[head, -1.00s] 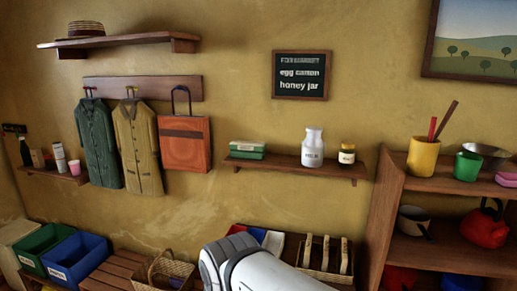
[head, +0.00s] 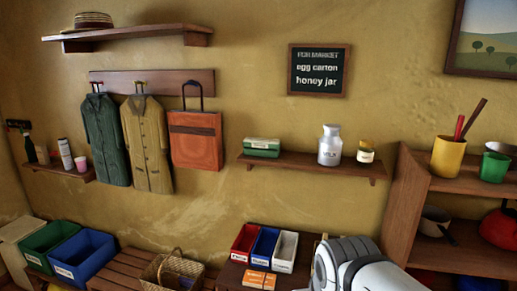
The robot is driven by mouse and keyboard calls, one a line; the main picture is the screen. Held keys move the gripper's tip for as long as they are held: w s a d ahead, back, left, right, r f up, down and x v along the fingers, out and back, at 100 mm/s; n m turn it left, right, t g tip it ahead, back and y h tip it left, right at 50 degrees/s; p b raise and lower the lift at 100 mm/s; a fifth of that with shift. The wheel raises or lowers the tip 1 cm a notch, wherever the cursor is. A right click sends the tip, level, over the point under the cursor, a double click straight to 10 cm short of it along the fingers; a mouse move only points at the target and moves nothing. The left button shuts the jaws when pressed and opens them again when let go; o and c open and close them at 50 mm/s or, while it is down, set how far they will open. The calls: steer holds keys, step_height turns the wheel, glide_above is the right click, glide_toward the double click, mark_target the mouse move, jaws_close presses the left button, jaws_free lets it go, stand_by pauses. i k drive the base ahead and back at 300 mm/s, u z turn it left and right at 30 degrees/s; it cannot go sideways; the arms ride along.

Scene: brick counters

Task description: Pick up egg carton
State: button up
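The egg carton is most likely the green box with a pale label (head: 262,147), lying on the left part of the small wall shelf (head: 312,165). A grey-white milk can (head: 330,147) and a honey jar with a yellow lid (head: 365,153) stand to its right on the same shelf. A white link of my arm shows at the bottom right of centre, below and to the right of the box and apart from it. My gripper's fingers are not in the picture.
A chalkboard (head: 319,70) above reads "egg carton" and "honey jar". Below are red (head: 244,243), blue (head: 265,245) and white (head: 285,250) bins, and a wicker basket (head: 165,275). An orange bag (head: 195,140) hangs left of the shelf. A wooden cupboard (head: 405,205) stands right.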

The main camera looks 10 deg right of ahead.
mark_target(261, 147)
steer(key=u, duration=0.05)
steer(key=i, duration=1)
steer(key=z, duration=0.05)
